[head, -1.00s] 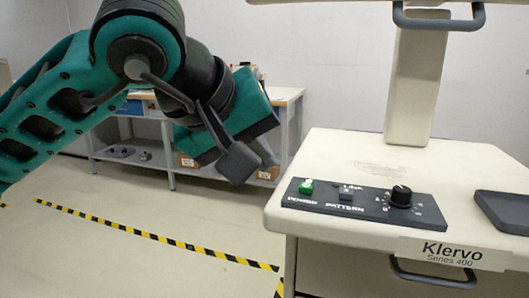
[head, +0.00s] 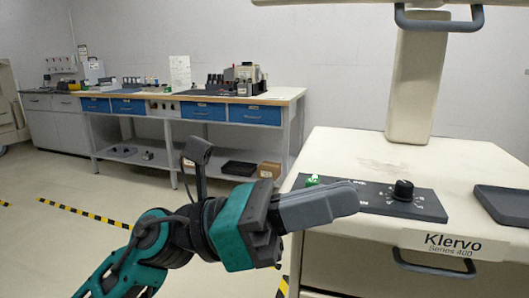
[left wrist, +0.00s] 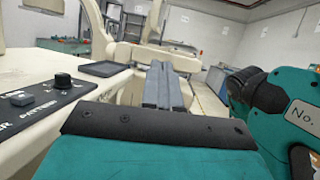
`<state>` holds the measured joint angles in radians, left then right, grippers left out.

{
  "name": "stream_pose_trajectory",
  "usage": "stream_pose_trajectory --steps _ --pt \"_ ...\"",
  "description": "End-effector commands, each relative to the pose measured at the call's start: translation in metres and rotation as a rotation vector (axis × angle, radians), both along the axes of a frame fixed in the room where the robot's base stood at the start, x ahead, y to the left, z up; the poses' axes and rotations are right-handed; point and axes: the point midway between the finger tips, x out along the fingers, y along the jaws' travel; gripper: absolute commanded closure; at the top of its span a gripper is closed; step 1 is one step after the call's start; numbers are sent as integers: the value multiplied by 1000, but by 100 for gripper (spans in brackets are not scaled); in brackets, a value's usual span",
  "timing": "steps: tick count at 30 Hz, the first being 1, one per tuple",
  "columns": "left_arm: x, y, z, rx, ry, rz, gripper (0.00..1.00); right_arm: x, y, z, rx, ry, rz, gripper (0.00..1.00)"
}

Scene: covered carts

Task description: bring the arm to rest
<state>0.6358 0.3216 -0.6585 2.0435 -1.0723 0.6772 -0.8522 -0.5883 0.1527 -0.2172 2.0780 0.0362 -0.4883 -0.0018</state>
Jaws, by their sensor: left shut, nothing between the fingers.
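My left gripper (head: 340,203) is shut and empty in the head view. It reaches in from the lower left, and its grey fingers lie in front of the control panel's left part. The left wrist view shows the two fingers (left wrist: 162,85) side by side, pointing away past the cart's edge. My left arm (head: 140,255) is low at the bottom left, teal and black. The panel (head: 375,200) on the cream Klervo cart has a black knob (head: 403,190) and a green button (head: 312,181), partly in view. My right gripper is not in view.
The cream cart (head: 460,165) fills the right side, with a dark tray (head: 505,204) and a drawer handle (head: 434,265). A workbench (head: 290,96) with blue drawers stands at the back. Open floor (head: 60,240) with striped tape lies at the left.

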Motion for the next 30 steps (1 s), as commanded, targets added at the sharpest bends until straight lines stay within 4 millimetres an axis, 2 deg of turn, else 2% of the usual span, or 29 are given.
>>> stream_pose_trajectory --steps 1,5,8,11,14,15,17,18,21,24,26,27,29,30 --pt "11 9 -4 -80 178 8 100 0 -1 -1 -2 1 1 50" --pt "47 40 -23 -298 640 28 100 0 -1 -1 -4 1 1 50" --pt "75 69 -56 -472 993 46 100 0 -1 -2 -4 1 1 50" --pt "97 99 -106 -654 1341 72 100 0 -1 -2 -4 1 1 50" --pt "106 129 -170 -851 1677 104 100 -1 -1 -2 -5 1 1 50" --pt "104 141 -198 -934 1808 120 100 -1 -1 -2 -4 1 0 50" --pt "97 157 -240 -1060 1993 143 100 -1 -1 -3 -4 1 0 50" --pt "90 166 -267 -1144 2104 161 100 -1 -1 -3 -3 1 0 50" --pt "63 184 -327 -1342 2342 205 100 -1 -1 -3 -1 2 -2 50" --pt "30 198 -377 -1529 2532 253 100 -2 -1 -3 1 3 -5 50" --pt "8 204 -403 -1641 2629 283 100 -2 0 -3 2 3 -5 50" --pt "-8 207 -418 1649 -2585 -292 100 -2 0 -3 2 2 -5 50" --pt "-32 212 -439 1617 -2449 -299 100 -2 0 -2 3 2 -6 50" --pt "-25 213 -412 1633 -2477 -294 100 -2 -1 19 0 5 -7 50"
